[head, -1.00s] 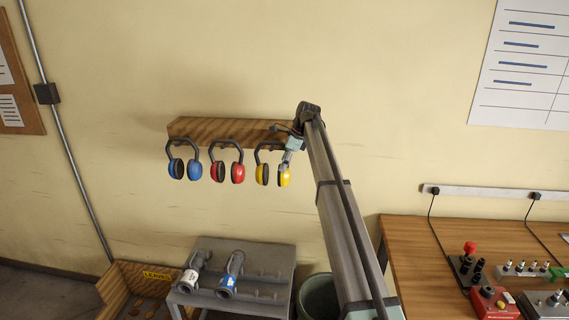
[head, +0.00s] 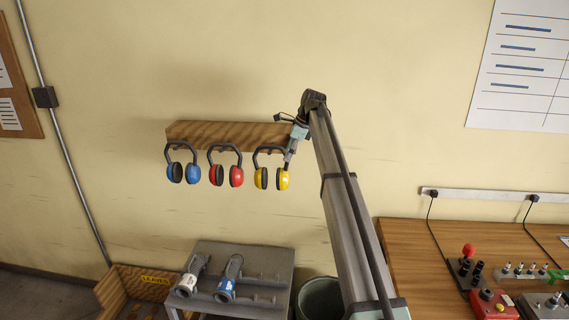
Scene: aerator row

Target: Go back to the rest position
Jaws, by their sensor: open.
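My gripper (head: 290,153) is at the right end of the wooden wall rack, beside and just above the right cup of the yellow earmuffs (head: 271,178). Its fingers are small in the head view and partly overlap the rack end; it is open and I see nothing held in it. The yellow earmuffs hang from the rack (head: 225,133). The red earmuffs (head: 226,174) hang in the middle and the blue earmuffs (head: 183,171) hang at the left.
Below stands a grey table (head: 253,257) with a white-banded and a blue-banded tube. A wooden crate (head: 120,284) is at its left, a round bin (head: 318,299) at its right. A wooden bench (head: 420,262) with control boxes is at the right. The wall above the rack is clear.

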